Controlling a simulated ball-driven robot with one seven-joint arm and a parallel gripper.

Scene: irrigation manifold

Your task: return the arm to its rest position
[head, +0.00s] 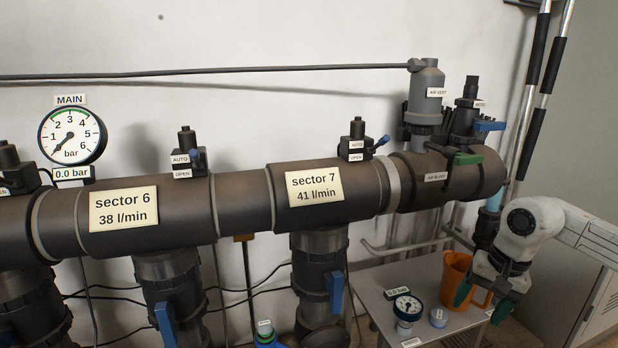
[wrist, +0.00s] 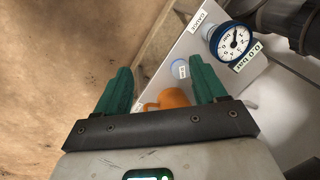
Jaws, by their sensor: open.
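My gripper (head: 476,302) is at the right in the head view, its dark green fingers pointing down in front of the small grey table (head: 420,272). In the wrist view its two green fingers (wrist: 162,88) are spread apart with nothing between the tips. My white arm reaches in from the right edge. An orange jug (head: 456,278) stands on the table just behind the gripper and partly hidden by it; in the wrist view it shows beyond the gripper bar (wrist: 172,99). I cannot tell whether the gripper touches the jug.
A blue round gauge (head: 407,308) reading 0.0 bar and a small blue-white cap (head: 438,317) are on the table. A grey cabinet (head: 575,285) stands behind my arm.

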